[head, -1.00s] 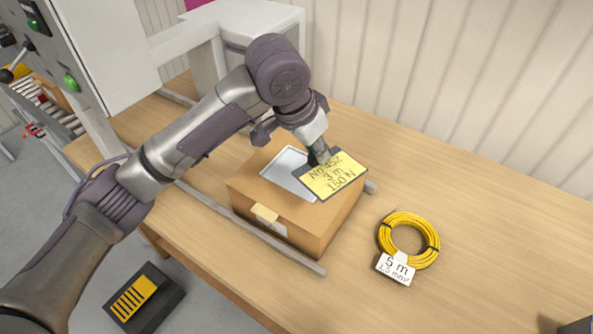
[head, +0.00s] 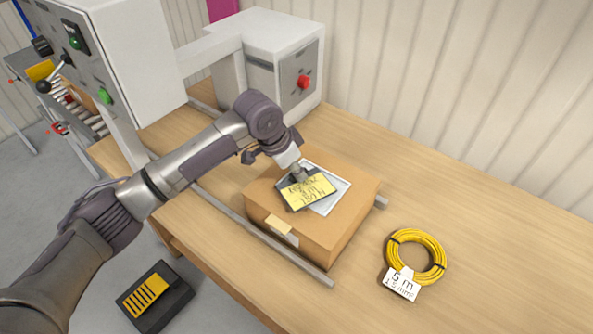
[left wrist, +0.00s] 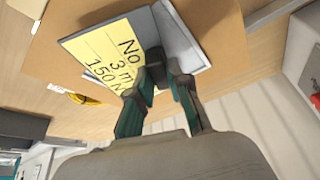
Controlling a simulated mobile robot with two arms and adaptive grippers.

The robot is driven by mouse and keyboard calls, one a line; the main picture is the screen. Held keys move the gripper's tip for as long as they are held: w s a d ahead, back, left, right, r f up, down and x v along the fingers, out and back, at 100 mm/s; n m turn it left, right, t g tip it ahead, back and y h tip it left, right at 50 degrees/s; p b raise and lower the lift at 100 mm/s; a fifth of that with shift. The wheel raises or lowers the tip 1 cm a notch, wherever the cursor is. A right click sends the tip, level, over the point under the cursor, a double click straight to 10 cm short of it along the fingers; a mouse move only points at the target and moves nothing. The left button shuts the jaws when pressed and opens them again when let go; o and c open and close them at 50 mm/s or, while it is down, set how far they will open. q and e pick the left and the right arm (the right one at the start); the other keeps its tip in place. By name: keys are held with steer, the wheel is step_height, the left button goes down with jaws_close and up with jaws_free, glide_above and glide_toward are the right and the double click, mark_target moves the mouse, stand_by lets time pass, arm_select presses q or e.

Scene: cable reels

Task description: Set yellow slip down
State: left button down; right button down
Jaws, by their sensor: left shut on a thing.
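The yellow slip (head: 307,190), handwritten with "3 m" and "150 N", sits on a dark-edged holder. My left gripper (head: 298,174) is shut on this slip's holder, over the top of a closed cardboard box (head: 354,190). In the left wrist view the slip (left wrist: 100,62) shows beside the fingers (left wrist: 160,75), over a pale grey framed panel (left wrist: 183,38) on the box top. The panel (head: 335,196) is partly covered by the slip in the head view. I cannot tell whether the slip touches it. My right gripper is not in view.
A coil of yellow cable (head: 416,257) with a white "5 m" tag lies right of the box. Metal rails (head: 262,239) run beside the box. A white machine with a red button (head: 303,82) stands behind. The table (head: 500,270) at right is clear.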

arm_select(q)
steer(key=shift+f, duration=0.9)
steer(key=shift+f, duration=0.15)
steer(key=c, duration=1.1)
jaws_free()
steer(key=shift+a+r, duration=0.1)
steer(key=shift+r, duration=0.35)
steer(key=b+v, duration=0.2)
steer(key=v, duration=0.9)
steer(key=shift+r, duration=0.2)
steer(key=shift+s, duration=0.1)
